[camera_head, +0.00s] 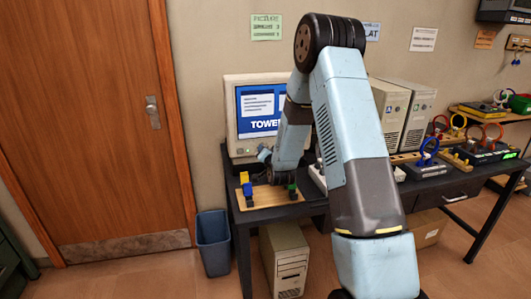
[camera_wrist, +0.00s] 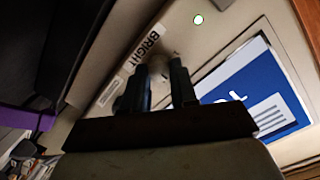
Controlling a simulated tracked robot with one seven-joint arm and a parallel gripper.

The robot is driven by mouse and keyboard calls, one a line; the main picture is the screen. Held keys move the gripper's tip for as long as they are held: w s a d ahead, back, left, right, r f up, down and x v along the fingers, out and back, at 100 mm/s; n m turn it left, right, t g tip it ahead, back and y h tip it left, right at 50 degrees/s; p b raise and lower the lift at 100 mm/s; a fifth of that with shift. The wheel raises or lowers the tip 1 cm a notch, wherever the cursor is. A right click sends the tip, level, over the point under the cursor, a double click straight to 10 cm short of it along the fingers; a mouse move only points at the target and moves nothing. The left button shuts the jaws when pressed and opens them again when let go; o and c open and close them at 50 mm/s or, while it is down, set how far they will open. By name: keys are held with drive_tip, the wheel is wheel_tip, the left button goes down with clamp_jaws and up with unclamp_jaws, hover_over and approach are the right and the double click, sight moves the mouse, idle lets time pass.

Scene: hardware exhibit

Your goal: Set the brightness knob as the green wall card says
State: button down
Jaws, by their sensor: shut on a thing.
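The green wall card (camera_head: 266,27) hangs above the monitor; its lines are too small to read surely. The beige monitor (camera_head: 233,120) stands on the desk with a blue lit screen. In the wrist view, a strip labelled BRIGHT (camera_wrist: 147,45) is on the monitor's front beside a small pale knob (camera_wrist: 160,66). My gripper (camera_wrist: 164,76) is shut on this knob, one dark finger on each side. The fingers partly hide the knob, and its setting cannot be read. In the head view my gripper (camera_head: 265,155) is at the monitor's lower front; the knob is hidden.
A wooden board (camera_head: 262,200) with blue, yellow and green parts lies on the desk below my gripper. Beige computer cases (camera_head: 415,115) stand to the right. A blue bin (camera_head: 213,242) is on the floor. A small lit round light (camera_wrist: 198,20) shows near the screen.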

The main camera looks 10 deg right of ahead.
drive_tip(key=c, duration=1.2)
unclamp_jaws()
drive_tip(key=shift+f, duration=0.3)
drive_tip(key=o, duration=0.3)
drive_tip(key=shift+r, duration=0.2)
drive_tip(key=s, duration=0.9)
drive_tip(key=s+r, duration=0.1)
drive_tip(key=s, duration=0.3)
drive_tip(key=shift+s+d+r, duration=0.1)
drive_tip(key=shift+s, duration=0.25)
